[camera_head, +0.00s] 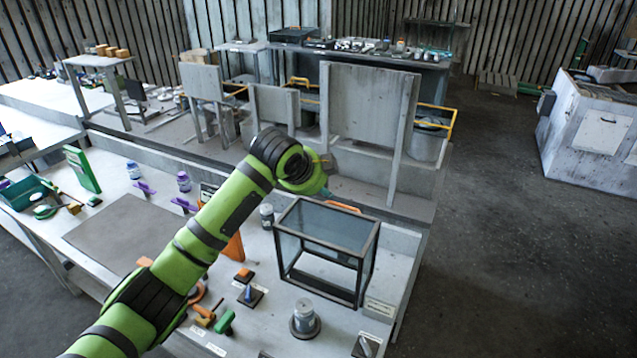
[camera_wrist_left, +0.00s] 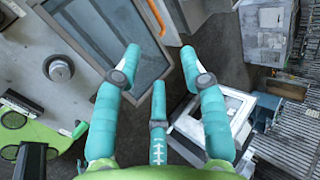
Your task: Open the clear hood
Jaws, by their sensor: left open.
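The clear hood (camera_head: 326,222) is a dark-framed box with see-through panels, standing at the right end of the workbench. It looks closed. An orange handle (camera_head: 343,207) shows at its far top edge. My left arm reaches across from the left, and its gripper (camera_head: 322,191) is just above the hood's far side, mostly hidden by the wrist. In the left wrist view my left gripper (camera_wrist_left: 160,56) has its teal fingers spread and empty. There the hood's panel (camera_wrist_left: 118,38) lies left of the fingers, and the orange handle (camera_wrist_left: 154,14) is ahead of them, apart.
A round metal weight (camera_head: 304,319) stands in front of the hood. Orange and green tools lie left of it, with a grey mat (camera_head: 120,235) further left. Upright grey panels (camera_head: 368,115) stand behind the bench. Open floor (camera_head: 500,250) lies to the right.

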